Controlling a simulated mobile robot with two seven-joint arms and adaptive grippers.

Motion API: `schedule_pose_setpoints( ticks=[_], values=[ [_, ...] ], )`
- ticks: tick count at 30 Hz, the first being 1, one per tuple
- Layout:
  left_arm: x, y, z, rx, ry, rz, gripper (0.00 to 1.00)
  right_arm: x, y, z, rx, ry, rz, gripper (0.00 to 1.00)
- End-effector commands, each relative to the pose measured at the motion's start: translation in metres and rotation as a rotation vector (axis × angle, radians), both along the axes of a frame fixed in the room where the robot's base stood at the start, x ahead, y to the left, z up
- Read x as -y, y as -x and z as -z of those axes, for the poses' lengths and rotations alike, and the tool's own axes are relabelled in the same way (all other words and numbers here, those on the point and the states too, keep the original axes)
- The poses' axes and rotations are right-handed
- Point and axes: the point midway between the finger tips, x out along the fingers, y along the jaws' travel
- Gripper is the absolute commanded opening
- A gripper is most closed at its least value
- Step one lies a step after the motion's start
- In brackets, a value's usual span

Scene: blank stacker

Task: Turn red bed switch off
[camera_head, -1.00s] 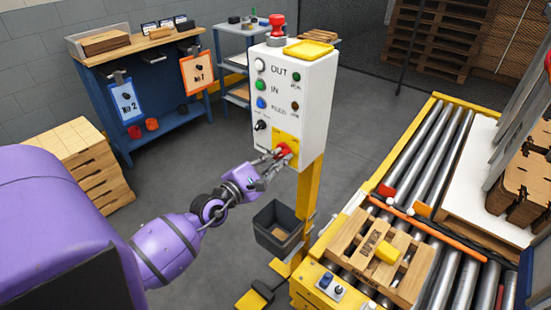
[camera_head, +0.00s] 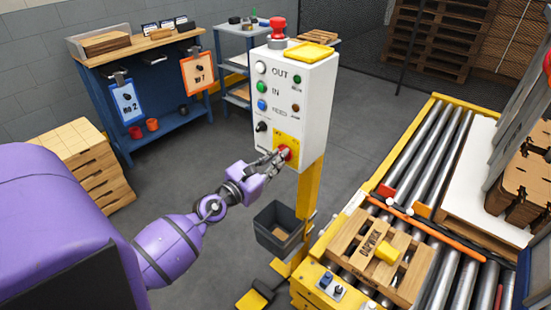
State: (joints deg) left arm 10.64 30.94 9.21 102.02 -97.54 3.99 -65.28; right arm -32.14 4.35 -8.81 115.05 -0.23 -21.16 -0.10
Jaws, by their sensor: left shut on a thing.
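The red switch (camera_head: 287,152) sits on a yellow plate (camera_head: 292,139) low on the front of the white control box (camera_head: 318,112). My left gripper (camera_head: 283,155) is at the switch, with its fingers shut on it and hiding part of it. The switch's exact turn angle is hard to make out. My right gripper is out of view.
The box stands on a yellow post (camera_head: 309,190) and carries a red mushroom button (camera_head: 277,27) on top. A dark bin (camera_head: 279,226) hangs below. A roller conveyor (camera_head: 425,150) with a wooden pallet (camera_head: 358,243) is at the right. A blue workbench (camera_head: 165,131) stands behind at the left.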

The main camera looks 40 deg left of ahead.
Motion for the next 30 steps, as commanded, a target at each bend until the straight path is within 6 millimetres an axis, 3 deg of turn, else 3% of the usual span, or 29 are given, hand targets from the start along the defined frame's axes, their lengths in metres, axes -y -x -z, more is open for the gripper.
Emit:
schedule_pose_setpoints(
  ticks=[30],
  values=[
    [-0.006, 0.0, 0.0, -0.07, 0.895, 0.0, 0.0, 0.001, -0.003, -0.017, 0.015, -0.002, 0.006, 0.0]
  ],
)
